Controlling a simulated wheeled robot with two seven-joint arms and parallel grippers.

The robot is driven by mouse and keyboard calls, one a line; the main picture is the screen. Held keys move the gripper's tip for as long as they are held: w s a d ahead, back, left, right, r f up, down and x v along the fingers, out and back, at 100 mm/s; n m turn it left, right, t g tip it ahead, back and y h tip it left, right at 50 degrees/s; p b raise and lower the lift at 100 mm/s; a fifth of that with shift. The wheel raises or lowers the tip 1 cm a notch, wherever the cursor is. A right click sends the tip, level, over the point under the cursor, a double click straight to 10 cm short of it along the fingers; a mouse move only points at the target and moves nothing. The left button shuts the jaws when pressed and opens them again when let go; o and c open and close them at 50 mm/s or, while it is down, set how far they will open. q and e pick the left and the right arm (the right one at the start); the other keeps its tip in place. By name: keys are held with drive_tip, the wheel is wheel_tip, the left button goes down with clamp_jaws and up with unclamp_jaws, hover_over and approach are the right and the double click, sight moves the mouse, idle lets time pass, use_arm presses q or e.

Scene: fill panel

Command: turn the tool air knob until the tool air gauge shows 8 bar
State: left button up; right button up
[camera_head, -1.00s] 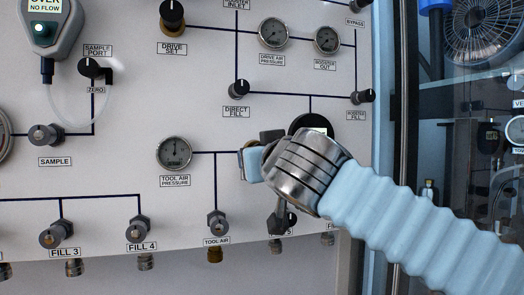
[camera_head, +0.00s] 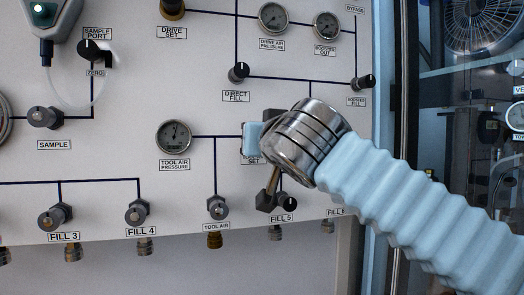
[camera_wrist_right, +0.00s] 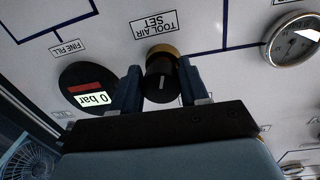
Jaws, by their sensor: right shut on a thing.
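The tool air knob (camera_wrist_right: 161,78) is a black knob with a white mark and a brass-coloured collar, under the label TOOL AIR SET in the right wrist view. My right gripper (camera_wrist_right: 158,88) is shut on it, with one finger on each side. In the head view my right gripper (camera_head: 257,142) and wrist hide the knob. The tool air gauge (camera_head: 173,136) is a round dial left of the gripper. Its needle points up and slightly right, but the numbers are too small to read. The gauge also shows upside down in the right wrist view (camera_wrist_right: 294,40). My left gripper is out of view.
Below the gauge are the tool air valve (camera_head: 217,207) and the fill 4 valve (camera_head: 138,211). The fill 5 valve (camera_head: 290,204) is close below my right wrist. A round digital display (camera_wrist_right: 90,87) reading 0 bar is beside the gripper. A fan (camera_head: 482,30) stands at the right.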

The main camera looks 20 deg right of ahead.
drive_tip(key=shift+a+f, duration=0.1)
drive_tip(key=o, duration=1)
drive_tip(key=shift+c, duration=0.2)
drive_tip(key=shift+s, duration=0.1)
drive_tip(key=s+b, duration=0.2)
drive_tip(key=s, duration=1.1)
drive_tip(key=shift+s+a, duration=0.2)
drive_tip(key=shift+s, duration=0.1)
